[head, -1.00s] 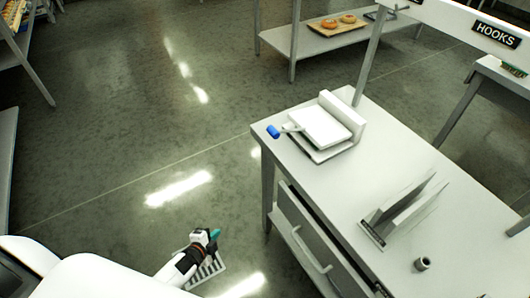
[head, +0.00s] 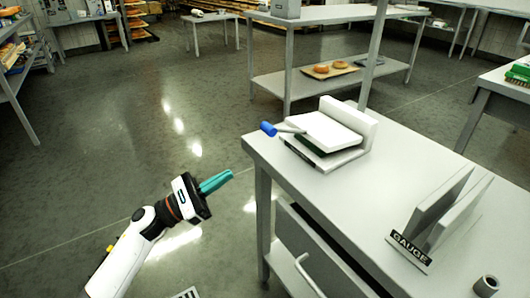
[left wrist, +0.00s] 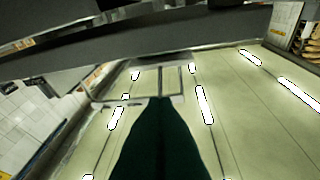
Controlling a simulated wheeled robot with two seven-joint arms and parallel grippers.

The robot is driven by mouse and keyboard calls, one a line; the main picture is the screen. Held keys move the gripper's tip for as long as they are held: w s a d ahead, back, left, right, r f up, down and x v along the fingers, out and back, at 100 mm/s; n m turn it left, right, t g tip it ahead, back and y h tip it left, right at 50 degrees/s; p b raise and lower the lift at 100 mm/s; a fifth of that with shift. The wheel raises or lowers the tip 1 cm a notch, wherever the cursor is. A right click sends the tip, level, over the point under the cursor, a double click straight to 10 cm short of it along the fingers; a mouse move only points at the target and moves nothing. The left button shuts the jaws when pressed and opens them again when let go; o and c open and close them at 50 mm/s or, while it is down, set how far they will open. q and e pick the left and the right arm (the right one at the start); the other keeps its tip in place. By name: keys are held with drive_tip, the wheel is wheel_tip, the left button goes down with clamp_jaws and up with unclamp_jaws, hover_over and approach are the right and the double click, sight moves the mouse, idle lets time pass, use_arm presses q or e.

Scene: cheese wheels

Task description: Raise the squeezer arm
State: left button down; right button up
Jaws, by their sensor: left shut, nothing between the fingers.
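My right gripper is out of view.
The grey table (head: 345,195) also holds a slotted stand (head: 440,215) labelled GAUGE and a small dark cup (head: 486,285). A drawer handle (head: 308,275) sticks out at its front. A shelf with a tray of round cheeses (head: 331,69) stands behind. Open floor lies left.

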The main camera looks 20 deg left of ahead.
use_arm(q)
drive_tip(key=shift+w, duration=0.1)
drive_tip(key=s+r+p+x, duration=0.1)
drive_tip(key=r+p+x, duration=0.1)
drive_tip(key=x, duration=1)
drive_tip(key=shift+w+r+p, duration=0.15)
drive_tip(key=shift+r+p, duration=0.2)
drive_tip(key=shift+r, duration=0.1)
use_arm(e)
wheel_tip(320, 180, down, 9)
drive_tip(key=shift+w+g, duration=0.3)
use_arm(q)
drive_tip(key=shift+r, duration=0.15)
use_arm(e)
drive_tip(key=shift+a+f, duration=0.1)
